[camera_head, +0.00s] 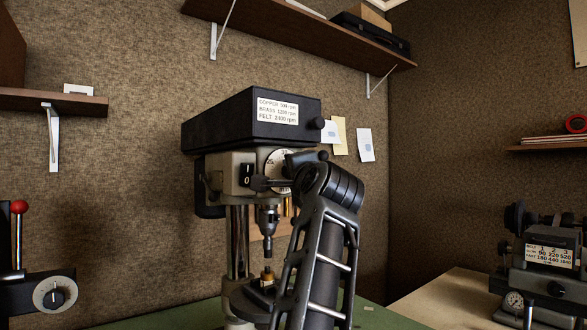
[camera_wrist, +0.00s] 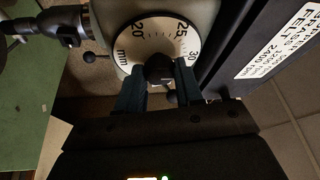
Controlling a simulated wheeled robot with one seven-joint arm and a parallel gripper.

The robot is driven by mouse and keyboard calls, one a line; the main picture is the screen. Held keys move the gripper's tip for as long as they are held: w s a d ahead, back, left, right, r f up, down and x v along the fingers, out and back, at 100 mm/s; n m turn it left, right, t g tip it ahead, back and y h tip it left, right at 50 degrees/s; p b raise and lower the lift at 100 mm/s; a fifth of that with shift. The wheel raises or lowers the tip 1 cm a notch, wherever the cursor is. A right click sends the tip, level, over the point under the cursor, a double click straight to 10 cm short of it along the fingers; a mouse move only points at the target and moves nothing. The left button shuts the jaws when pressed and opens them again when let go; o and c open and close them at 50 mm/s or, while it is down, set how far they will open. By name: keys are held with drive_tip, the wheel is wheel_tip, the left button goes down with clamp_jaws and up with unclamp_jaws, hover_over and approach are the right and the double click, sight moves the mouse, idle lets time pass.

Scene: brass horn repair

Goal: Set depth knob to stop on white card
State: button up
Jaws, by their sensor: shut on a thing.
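The drill press (camera_head: 222,165) stands on the green bench top, and its white round depth dial (camera_head: 279,160) is partly hidden by my arm. In the wrist view the dial (camera_wrist: 140,50) shows 20, 25, 30 and "mm". The dark depth knob (camera_wrist: 158,68) sits at the dial's middle. My gripper (camera_wrist: 159,80) is shut on this knob, one finger on each side. In the head view my gripper (camera_head: 295,170) is at the front of the press, beside the dial. White cards (camera_head: 330,132) (camera_head: 366,145) are on the wall behind; their writing is too small to read.
A speed label (camera_head: 278,111) is on the black head of the press. A small brass part (camera_head: 267,277) stands below the chuck (camera_head: 268,216). Another machine (camera_head: 545,262) stands at right, and a red-knobbed lever (camera_head: 19,207) is at left. Shelves (camera_head: 300,38) line the walls.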

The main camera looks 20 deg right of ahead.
drive_tip(key=shift+r+m+g+y, duration=0.15)
drive_tip(key=shift+m+g, duration=0.7)
drive_tip(key=shift+m, duration=1.2)
drive_tip(key=shift+r+m+g+y, duration=0.15)
drive_tip(key=shift+m+g, duration=0.7)
drive_tip(key=shift+m, duration=1.2)
drive_tip(key=shift+f, duration=0.1)
drive_tip(key=o, duration=1)
drive_tip(key=shift+o, duration=0.2)
drive_tip(key=s+r+b, duration=0.1)
drive_tip(key=s+b, duration=0.1)
drive_tip(key=s, duration=0.5)
drive_tip(key=shift+s+r, duration=0.2)
drive_tip(key=shift+s, duration=0.15)
